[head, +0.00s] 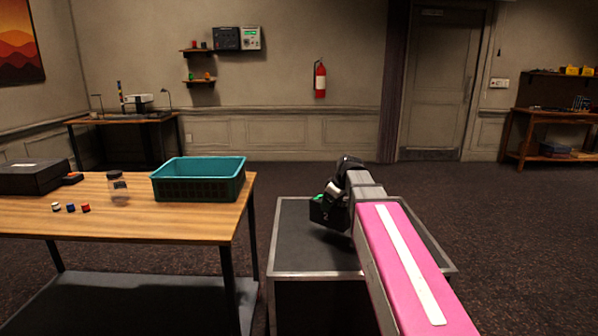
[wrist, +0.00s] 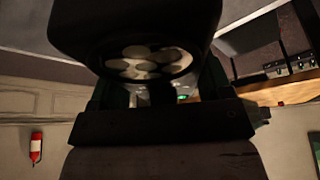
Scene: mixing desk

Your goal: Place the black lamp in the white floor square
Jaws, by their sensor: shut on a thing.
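My gripper (head: 332,205) is at the end of my arm, above the dark top of a metal-edged cabinet in the head view. It is shut on the black lamp (head: 348,163), whose dark rounded part shows just above the gripper. In the wrist view the black lamp (wrist: 145,60) is close and large, with a round face of several pale discs turned to the camera. The fingers in the wrist view are dark, and their exact contact with the lamp is hidden. I see no white floor square in either view.
The metal-edged cabinet (head: 300,262) stands below my arm. A wooden table (head: 170,225) to its left bears a teal crate (head: 198,190), a jar (head: 117,188), small caps and a black case (head: 32,178). Dark floor (head: 500,225) is open at the right.

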